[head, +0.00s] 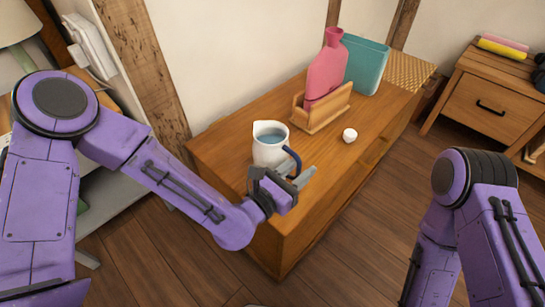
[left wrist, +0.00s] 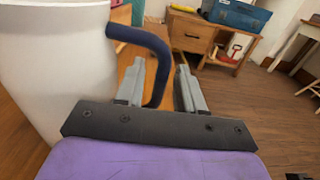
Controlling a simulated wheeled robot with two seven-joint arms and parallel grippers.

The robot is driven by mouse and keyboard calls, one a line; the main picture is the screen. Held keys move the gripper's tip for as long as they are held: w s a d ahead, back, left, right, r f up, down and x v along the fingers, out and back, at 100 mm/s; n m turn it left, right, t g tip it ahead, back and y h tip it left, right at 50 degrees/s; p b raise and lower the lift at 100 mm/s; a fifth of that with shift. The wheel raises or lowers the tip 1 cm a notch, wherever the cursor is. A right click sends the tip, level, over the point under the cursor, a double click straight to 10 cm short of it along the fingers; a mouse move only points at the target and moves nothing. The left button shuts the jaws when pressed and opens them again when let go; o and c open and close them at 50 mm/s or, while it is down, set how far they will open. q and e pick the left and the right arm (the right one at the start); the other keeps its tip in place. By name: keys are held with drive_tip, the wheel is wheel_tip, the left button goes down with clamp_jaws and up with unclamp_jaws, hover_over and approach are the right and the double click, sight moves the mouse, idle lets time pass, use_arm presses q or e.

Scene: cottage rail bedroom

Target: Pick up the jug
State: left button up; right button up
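The white jug (head: 269,152) stands upright on the left end of the wooden chest top, with bluish liquid inside. Its dark blue handle (head: 294,161) points toward my left gripper (head: 298,175). In the left wrist view the white jug body (left wrist: 52,65) fills the left side. The handle (left wrist: 158,57) comes down between the two grey fingers of the left gripper (left wrist: 161,80). These fingers are apart, with a gap visible beside the handle. My right arm shows at the right of the head view, but its gripper is out of frame.
The wooden chest (head: 228,144) also carries a pink bottle (head: 326,68) in a wooden holder (head: 322,110), a teal container (head: 366,62) and a small white round object (head: 350,135). A drawer cabinet (head: 490,100) stands at right. Open floor lies in front.

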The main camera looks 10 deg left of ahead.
use_arm(q)
clamp_jaws()
idle(1.4)
